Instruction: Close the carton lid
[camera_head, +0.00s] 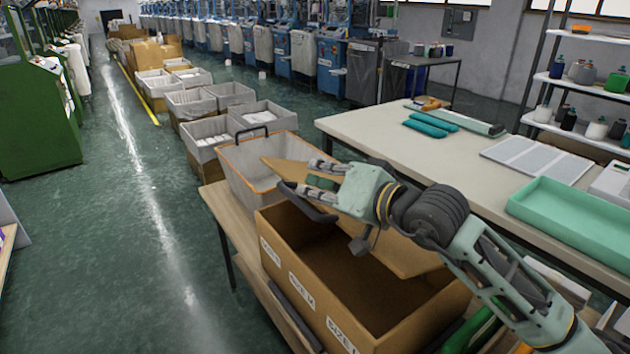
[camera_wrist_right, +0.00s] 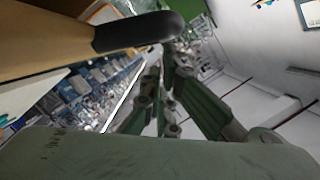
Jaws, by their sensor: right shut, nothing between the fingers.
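The brown carton (camera_head: 294,265) stands open on a wooden-topped table in the head view, with white size labels along its front wall. Its lid (camera_head: 405,258) is a brown panel tilted up over the far side, partly covered by my right arm. A black bar-shaped handle (camera_head: 309,204) shows at the lid's near left part; a dark rounded bar (camera_wrist_right: 140,31) shows beside a brown panel in the right wrist view. My right gripper (camera_head: 318,177) is shut and empty, close to the handle and lid; contact cannot be told. My left gripper is not in view.
A grey crate (camera_head: 236,180) with an orange rim sits directly behind the carton. A pale worktable (camera_head: 370,128) at right holds a green tray (camera_head: 575,222) and teal items (camera_head: 430,124). Shelves stand at far right.

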